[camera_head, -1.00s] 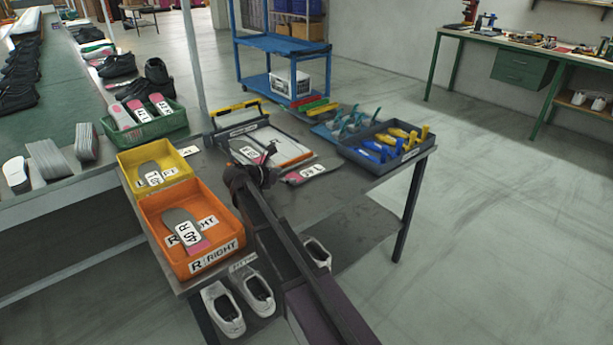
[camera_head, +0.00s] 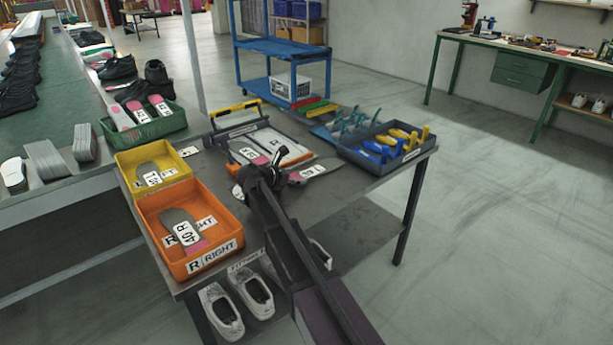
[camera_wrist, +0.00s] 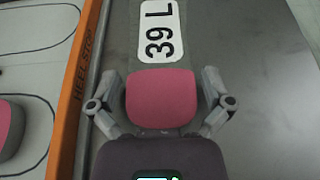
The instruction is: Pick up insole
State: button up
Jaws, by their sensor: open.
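A grey insole (camera_head: 318,170) with a pink heel and a white "39 L" label lies on the table, just right of the white fixture board. In the wrist view its pink heel (camera_wrist: 161,98) is between my two fingers, with the label beyond. My gripper (camera_wrist: 162,84) is open, one finger on each side of the heel with a gap to both. I cannot tell how high the fingers are above the table. In the head view my gripper (camera_head: 258,178) is at the insole's heel end and hides part of it.
An orange bar marked "HEEL STOP" (camera_wrist: 86,75) runs close left of the insole; another insole (camera_head: 252,155) lies on the board. Orange (camera_head: 205,268) and yellow bins (camera_head: 128,166) stand left. A grey tray of clamps (camera_head: 375,172) stands right. The near right tabletop is bare.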

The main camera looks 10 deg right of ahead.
jog(key=c, duration=0.8)
jog(key=shift+r, duration=0.2)
notch_tip(320, 180, up, 3)
jog(key=p, duration=0.3)
jog(key=s, duration=0.5)
jog(key=s+d+r+p, duration=0.1)
jog(key=s, duration=0.4)
jog(key=s+p, duration=0.1)
jog(key=s, duration=0.5)
jog(key=shift+d+r, duration=0.2)
jog(key=shift+r, duration=0.1)
